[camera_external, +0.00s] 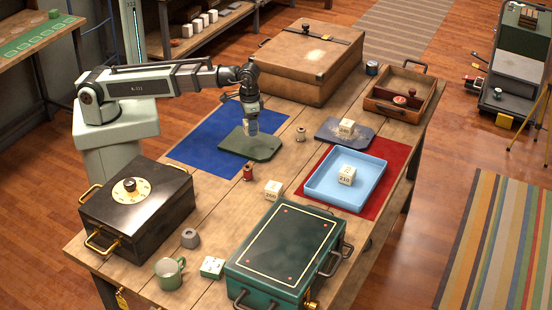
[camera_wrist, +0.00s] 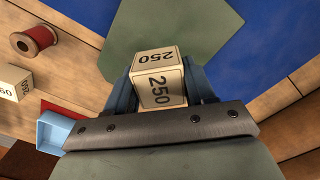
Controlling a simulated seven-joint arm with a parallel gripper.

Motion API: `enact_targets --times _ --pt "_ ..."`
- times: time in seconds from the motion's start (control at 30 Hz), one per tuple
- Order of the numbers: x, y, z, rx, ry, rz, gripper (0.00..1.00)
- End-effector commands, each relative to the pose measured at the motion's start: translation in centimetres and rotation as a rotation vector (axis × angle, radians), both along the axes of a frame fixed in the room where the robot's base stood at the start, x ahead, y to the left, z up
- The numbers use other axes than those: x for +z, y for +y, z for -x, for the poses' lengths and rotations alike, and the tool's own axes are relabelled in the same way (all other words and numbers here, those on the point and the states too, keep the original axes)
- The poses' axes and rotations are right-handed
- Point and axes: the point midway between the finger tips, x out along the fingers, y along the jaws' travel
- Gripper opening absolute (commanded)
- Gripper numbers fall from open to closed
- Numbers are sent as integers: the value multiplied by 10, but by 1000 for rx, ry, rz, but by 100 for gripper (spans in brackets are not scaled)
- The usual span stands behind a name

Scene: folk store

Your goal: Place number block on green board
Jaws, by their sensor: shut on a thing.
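My gripper (camera_external: 251,125) is over the dark green board (camera_external: 262,147), which lies on the blue mat (camera_external: 205,140) at the table's far left. In the wrist view, a cream number block marked 250 (camera_wrist: 159,84) sits between the two blue fingers, and my gripper is shut on it. The green board shows beyond the block in the wrist view (camera_wrist: 150,28). In the external view the block is mostly hidden by the fingers. I cannot tell whether its underside touches the board.
A red spool (camera_external: 248,173) and another number block (camera_external: 273,190) stand near the mat. A light blue tray (camera_external: 318,187) holds a block, and a grey-blue board (camera_external: 328,138) bears another. A large brown case (camera_external: 305,70) stands behind; a black box (camera_external: 135,215) stands front left.

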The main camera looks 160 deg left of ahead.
Motion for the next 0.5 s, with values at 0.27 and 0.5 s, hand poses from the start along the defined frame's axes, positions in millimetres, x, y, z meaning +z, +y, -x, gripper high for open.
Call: enact_targets --times 0.27,0.5 --pt "-17 0 0 0 1 1 24" --pt "-42 0 0 0 0 0 24"
